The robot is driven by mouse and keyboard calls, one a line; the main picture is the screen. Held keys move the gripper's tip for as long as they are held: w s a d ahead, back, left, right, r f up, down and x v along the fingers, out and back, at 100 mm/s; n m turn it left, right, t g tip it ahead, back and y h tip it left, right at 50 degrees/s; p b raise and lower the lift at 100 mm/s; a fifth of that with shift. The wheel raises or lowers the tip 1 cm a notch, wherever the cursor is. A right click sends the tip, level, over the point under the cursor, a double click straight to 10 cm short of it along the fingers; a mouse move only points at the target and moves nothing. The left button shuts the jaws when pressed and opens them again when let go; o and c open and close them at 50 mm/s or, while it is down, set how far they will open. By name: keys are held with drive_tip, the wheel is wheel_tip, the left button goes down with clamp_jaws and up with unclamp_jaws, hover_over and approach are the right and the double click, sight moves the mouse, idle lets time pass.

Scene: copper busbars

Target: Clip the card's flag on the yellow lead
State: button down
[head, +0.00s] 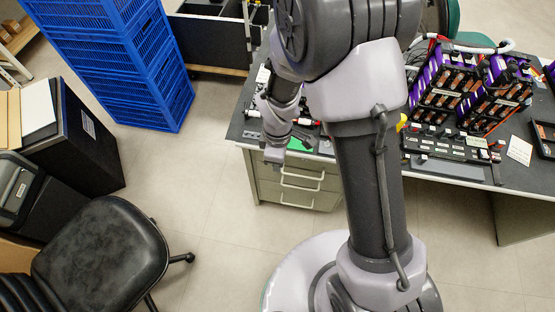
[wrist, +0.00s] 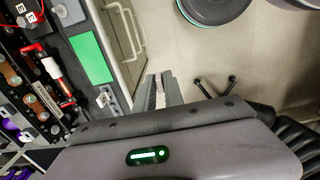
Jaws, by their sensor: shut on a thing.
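My gripper (wrist: 161,88) points out past the bench front in the wrist view, its two fingers close together. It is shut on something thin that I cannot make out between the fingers. In the head view my gripper (head: 274,154) is small, at the bench's left front corner. A small yellow thing (head: 402,122) shows beside my arm; I cannot tell whether it is the yellow lead. A white card (head: 519,150) lies on the bench at the right, its print too small to read. My arm hides the middle of the bench.
Purple-and-black racks (head: 440,85) stand at the bench's right. Blue crates (head: 120,60) and a black chair (head: 100,255) stand left. The floor between is clear.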

drive_tip(key=shift+r+p, duration=0.6)
drive_tip(key=shift+r, duration=0.45)
wheel_tip(320, 180, up, 9)
drive_tip(key=p, duration=0.7)
drive_tip(key=w+d+p, duration=0.2)
drive_tip(key=w+d, duration=0.9)
drive_tip(key=d, duration=0.2)
drive_tip(key=w+d+p, duration=0.2)
drive_tip(key=w+d, duration=0.9)
drive_tip(key=d, duration=0.2)
drive_tip(key=shift+d+f, duration=0.3)
drive_tip(key=shift+d, duration=0.1)
wheel_tip(320, 180, down, 5)
drive_tip(key=b, duration=0.3)
drive_tip(key=shift+f, duration=0.1)
drive_tip(key=shift+f+b, duration=0.15)
drive_tip(key=shift+b, duration=0.15)
drive_tip(key=shift+f+b, duration=0.3)
drive_tip(key=shift+f, duration=0.05)
